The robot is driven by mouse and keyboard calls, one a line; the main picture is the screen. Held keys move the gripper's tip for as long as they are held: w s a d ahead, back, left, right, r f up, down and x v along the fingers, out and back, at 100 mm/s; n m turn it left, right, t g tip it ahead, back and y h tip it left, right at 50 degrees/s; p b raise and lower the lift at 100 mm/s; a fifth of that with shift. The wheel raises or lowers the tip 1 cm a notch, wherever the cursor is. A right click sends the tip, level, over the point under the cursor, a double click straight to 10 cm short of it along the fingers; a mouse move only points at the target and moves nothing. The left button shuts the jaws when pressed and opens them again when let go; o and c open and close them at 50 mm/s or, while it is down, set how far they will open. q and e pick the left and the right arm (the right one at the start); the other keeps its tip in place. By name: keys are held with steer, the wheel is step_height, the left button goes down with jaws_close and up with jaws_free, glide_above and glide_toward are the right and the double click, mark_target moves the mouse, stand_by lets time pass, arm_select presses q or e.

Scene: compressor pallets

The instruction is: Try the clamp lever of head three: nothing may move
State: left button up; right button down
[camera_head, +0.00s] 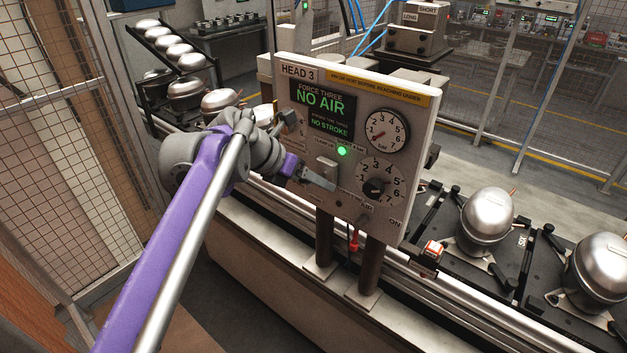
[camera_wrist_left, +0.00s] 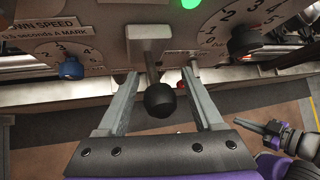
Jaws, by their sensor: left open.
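My left gripper (camera_wrist_left: 160,78) is open, with one finger on each side of the knob and gaps between. In the head view my left gripper (camera_head: 325,181) is at the panel's lower middle and hides the knob. My right gripper (camera_wrist_left: 258,130) shows small in the wrist view; its opening is unclear.
A green lamp (camera_head: 341,151) is lit on the panel. A gauge (camera_head: 387,131) and a black dial knob (camera_head: 375,188) sit to its right. Silver compressors (camera_head: 487,214) stand on pallets along the line at right. A mesh fence (camera_head: 45,130) stands at left.

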arm_select(q)
steer(key=v, duration=1)
steer(key=shift+s+a+r, duration=0.2)
steer(key=shift+a+r, duration=0.05)
steer(key=shift+a, duration=0.05)
steer(key=s+a+f+m+y, duration=0.2)
steer(key=s+a+f+m, duration=0.1)
steer(key=s+f+m, duration=0.5)
steer(key=s+a+f+m+y, duration=0.3)
steer(key=s+f+m, duration=0.5)
steer(key=f+m, duration=0.3)
steer(key=s+a+f+m+y, duration=0.2)
steer(key=s+f+m, duration=0.6)
steer(key=f+m, duration=0.2)
step_height(320, 180, down, 3)
steer(key=shift+a+r, duration=0.25)
steer(key=shift+a, duration=0.15)
